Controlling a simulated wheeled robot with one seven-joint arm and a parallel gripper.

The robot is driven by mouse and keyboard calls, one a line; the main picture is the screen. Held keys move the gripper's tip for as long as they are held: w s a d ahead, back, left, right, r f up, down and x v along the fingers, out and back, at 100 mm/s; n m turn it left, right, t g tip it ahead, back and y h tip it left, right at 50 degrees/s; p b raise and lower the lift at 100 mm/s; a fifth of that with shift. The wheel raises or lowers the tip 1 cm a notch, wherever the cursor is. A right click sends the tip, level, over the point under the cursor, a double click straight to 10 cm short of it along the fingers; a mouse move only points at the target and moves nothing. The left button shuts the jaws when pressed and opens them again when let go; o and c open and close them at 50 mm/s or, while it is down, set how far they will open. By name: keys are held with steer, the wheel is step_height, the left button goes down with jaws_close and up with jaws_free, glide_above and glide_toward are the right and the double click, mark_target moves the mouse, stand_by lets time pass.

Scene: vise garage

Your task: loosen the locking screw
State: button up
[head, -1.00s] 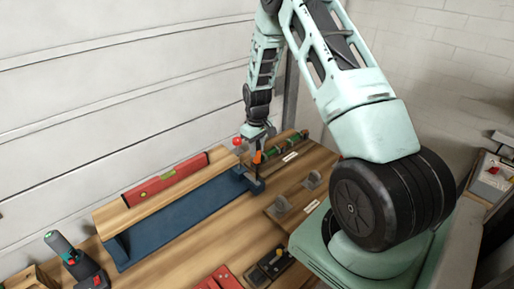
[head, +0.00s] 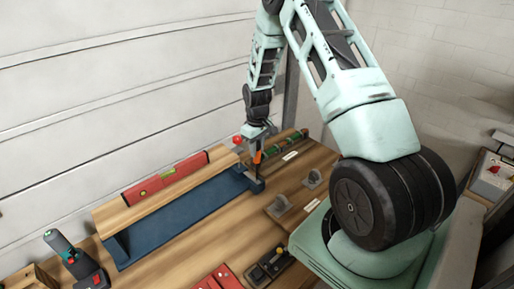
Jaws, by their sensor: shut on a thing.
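The blue vise (head: 176,223) lies along the bench with a wooden board (head: 150,206) at its far side. At its right end is a small upright orange piece (head: 257,157), which looks like the locking screw; it is too small to be sure. My gripper (head: 257,147) points down over this end. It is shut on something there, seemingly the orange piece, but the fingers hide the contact. A small red knob (head: 237,139) shows just left of my gripper.
A red spirit level (head: 165,179) lies on the board. A cordless drill (head: 72,260) stands front left. Red cases (head: 220,278) and a dark tool (head: 270,265) lie at the front. Grey brackets (head: 279,203) and a green tool (head: 285,143) are to the right.

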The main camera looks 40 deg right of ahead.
steer(key=n, duration=0.4)
steer(key=shift+d+f+n, duration=0.1)
steer(key=shift+f+n, duration=0.05)
steer(key=shift+n, duration=0.25)
steer(key=n, duration=0.4)
steer(key=shift+n, duration=0.4)
steer(key=shift+r+p, duration=2.7)
steer(key=shift+r, duration=0.9)
